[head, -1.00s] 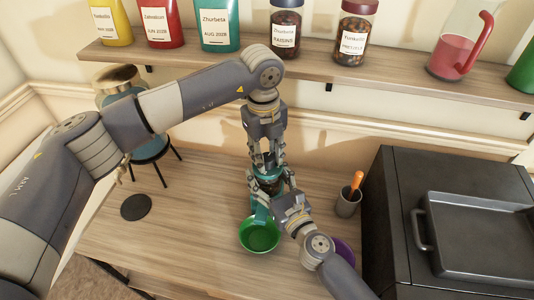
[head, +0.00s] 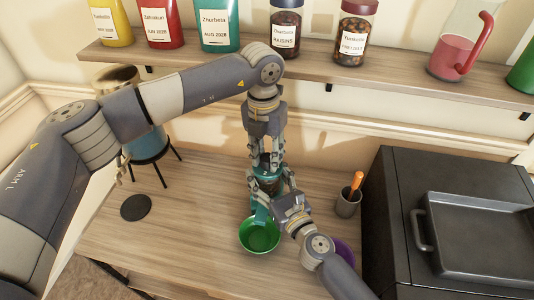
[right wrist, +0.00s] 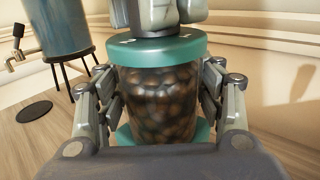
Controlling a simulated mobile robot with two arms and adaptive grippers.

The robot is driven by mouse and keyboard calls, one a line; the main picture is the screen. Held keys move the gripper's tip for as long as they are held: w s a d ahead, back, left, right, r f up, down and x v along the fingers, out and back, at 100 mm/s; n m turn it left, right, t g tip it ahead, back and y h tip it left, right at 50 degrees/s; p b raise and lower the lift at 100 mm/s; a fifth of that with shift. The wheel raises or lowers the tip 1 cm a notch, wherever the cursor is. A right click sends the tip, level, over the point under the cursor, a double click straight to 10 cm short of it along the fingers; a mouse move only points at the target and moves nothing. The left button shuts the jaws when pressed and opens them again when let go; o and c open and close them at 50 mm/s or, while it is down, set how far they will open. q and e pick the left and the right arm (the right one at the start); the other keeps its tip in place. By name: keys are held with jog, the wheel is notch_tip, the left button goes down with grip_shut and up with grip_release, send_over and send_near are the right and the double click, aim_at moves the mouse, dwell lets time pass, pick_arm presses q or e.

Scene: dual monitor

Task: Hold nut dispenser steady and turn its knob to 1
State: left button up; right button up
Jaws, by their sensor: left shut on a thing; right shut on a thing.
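The nut dispenser (right wrist: 160,105) is a clear jar of brown nuts with a teal lid and teal base. It stands upright in the right wrist view, and its teal lower part (head: 262,214) reaches over the green bowl (head: 260,236). My right gripper (head: 270,186) is shut around the jar, one finger on each side. My left gripper (head: 267,158) points down from above and is shut at the top of the dispenser, on the knob, which its fingers mostly hide. Small white marks show on the lid rim, too small to read.
A grey cup with an orange-handled tool (head: 347,203) stands to the right, beside a black oven (head: 395,215). A purple bowl (head: 343,252) is partly behind my right arm. A blue dispenser on a stand (head: 148,145) and black disc (head: 135,207) are left. A shelf (head: 390,73) runs above.

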pick_arm(q)
jog(key=shift+w+m, duration=0.1)
jog(key=shift+m, duration=1.8)
jog(key=o, duration=1.1)
